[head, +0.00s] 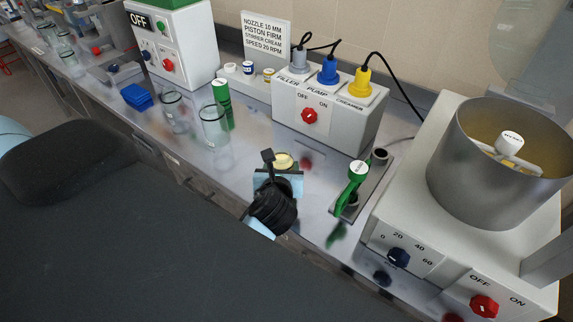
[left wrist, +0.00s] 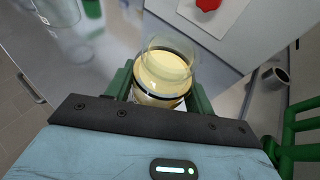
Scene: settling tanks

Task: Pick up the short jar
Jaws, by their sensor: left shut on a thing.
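The short jar is a small clear glass jar with cream-yellow contents. In the left wrist view the jar (left wrist: 166,75) stands between the two green fingers of my left gripper (left wrist: 162,98), which is shut on it. In the head view only the yellow top of the jar (head: 284,160) shows beyond my left gripper (head: 281,172), whose black and light-blue body hides the rest. I cannot tell whether the jar touches the bench. My right gripper is not in view.
Close right stands a green-handled tool (head: 351,186) in a holder. Behind is the control box with a red knob (head: 309,116). A mixer with a steel bowl (head: 500,170) fills the right. Tall glasses (head: 214,125) and a green tube (head: 222,102) stand left.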

